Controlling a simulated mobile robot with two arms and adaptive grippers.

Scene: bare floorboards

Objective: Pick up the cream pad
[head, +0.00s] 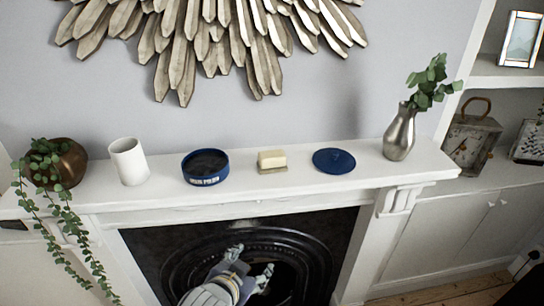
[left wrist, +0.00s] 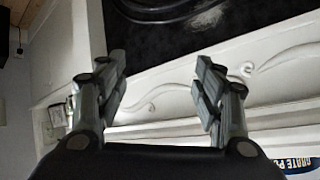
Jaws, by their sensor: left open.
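The cream pad (head: 272,158) is a small pale block. It sits on a thin tan piece (head: 272,170) on the white mantel shelf (head: 310,181), between an open blue tin (head: 206,168) and a round blue lid (head: 334,161). My left gripper (head: 252,262) is open and empty, below the shelf and in front of the dark fireplace. In the left wrist view its two fingers (left wrist: 160,68) are spread apart with nothing between them. The pad is not visible in that view; part of the lettered blue tin (left wrist: 298,163) shows at its lower right corner. My right gripper is not in view.
A white cup (head: 128,162) and a copper pot with a trailing plant (head: 68,165) stand left on the shelf. A silver vase with leaves (head: 400,135) stands right. The shelf's front edge (head: 270,206) lies above my gripper. A metallic wall decoration (head: 215,40) hangs above.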

